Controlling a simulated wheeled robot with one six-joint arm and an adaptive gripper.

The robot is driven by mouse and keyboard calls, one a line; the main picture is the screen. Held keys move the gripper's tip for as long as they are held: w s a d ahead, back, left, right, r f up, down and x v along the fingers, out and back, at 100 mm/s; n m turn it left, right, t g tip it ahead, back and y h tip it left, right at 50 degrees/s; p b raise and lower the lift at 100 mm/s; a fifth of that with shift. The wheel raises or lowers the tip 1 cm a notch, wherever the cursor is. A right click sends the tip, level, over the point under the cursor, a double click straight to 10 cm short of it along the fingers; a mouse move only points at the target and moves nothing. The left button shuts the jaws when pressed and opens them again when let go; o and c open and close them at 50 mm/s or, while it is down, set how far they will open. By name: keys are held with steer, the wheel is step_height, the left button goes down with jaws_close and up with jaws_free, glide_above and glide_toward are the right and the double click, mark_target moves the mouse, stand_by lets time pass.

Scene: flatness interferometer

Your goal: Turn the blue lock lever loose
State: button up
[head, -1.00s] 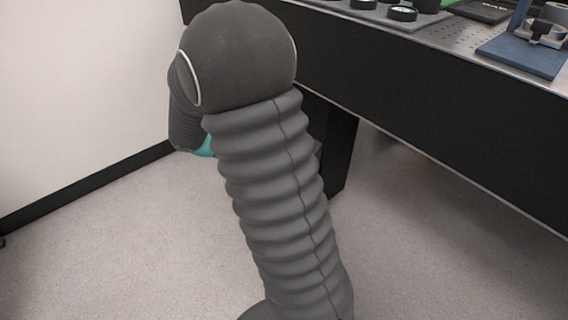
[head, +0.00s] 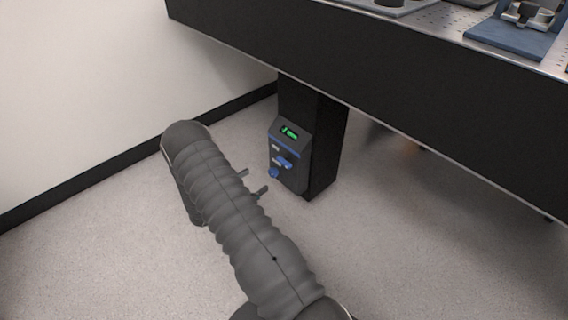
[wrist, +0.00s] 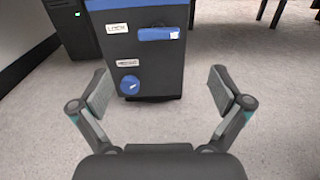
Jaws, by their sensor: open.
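The blue lock lever (wrist: 158,33) lies level on the front of a dark control box (wrist: 158,70), to the right of a white LOCK label (wrist: 117,28). In the head view the lever (head: 285,162) shows small on the same box (head: 295,178), low on the table leg. A round blue knob (wrist: 130,85) sits below and left of the lever. My gripper (wrist: 162,90) is open and empty, its fingers apart in front of the box, touching nothing. In the head view my gripper (head: 253,181) is left of and below the lever.
The box has a green lit display (head: 290,132) on its sloped top and stands against a black leg (head: 329,150). The dark table edge (head: 370,85) overhangs above. The pale floor (head: 420,240) is clear. A white wall (head: 90,90) stands at left.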

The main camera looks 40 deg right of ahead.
mark_target(282, 163)
steer(key=d, duration=0.9)
steer(key=w+d, duration=0.1)
steer(key=d, duration=0.3)
steer(key=shift+w+d+f+p, duration=0.1)
steer(key=shift+d+f+p, duration=0.2)
steer(key=shift+d, duration=0.05)
steer(key=c, duration=1.2)
